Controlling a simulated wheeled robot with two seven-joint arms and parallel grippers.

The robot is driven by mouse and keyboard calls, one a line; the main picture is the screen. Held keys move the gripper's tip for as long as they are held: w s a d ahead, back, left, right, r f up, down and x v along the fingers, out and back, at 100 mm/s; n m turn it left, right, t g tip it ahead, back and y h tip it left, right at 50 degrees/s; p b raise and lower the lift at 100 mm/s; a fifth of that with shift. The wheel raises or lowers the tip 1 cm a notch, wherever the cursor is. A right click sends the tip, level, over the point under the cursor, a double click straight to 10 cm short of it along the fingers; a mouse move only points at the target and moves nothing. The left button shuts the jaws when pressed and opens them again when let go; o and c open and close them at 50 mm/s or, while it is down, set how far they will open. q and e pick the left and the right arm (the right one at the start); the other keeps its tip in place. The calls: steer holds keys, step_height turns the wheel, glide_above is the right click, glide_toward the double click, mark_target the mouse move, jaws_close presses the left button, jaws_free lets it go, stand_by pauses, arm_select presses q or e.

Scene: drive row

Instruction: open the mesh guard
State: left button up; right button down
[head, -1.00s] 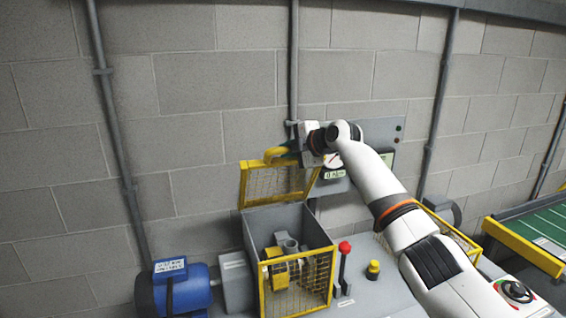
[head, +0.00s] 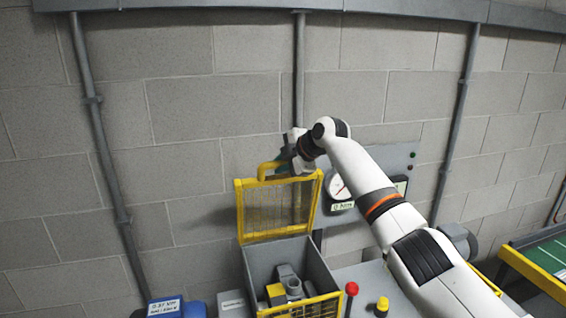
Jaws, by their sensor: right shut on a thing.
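The mesh guard (head: 262,207) is a yellow-framed mesh lid standing raised, close to upright, at the back of a grey box (head: 262,262). A yellow handle (head: 268,166) sticks out from its top edge. My right gripper (head: 284,167) is shut on the handle at the top of the guard, and the wrist partly hides its jaws. Inside the open box, grey and yellow machine parts show. My left gripper is not in view.
A red-knobbed lever (head: 351,290) and a yellow button (head: 382,305) stand right of the box. A blue motor (head: 180,308) is at the lower left. A gauge panel (head: 400,160) is on the block wall behind my arm. A green conveyor (head: 545,262) is at the right.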

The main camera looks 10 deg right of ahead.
steer(key=shift+f, duration=0.35)
steer(key=c, duration=1.5)
jaws_free()
steer(key=shift+o, duration=1)
steer(key=shift+w, duration=0.3)
steer(key=shift+s+d+r+b, duration=0.2)
steer(key=shift+s+r+b, duration=0.25)
steer(key=shift+s, duration=0.05)
steer(key=b+v, duration=0.4)
steer(key=v, duration=0.6)
steer(key=shift+d+r+b, duration=0.25)
steer(key=shift+r+b, duration=0.05)
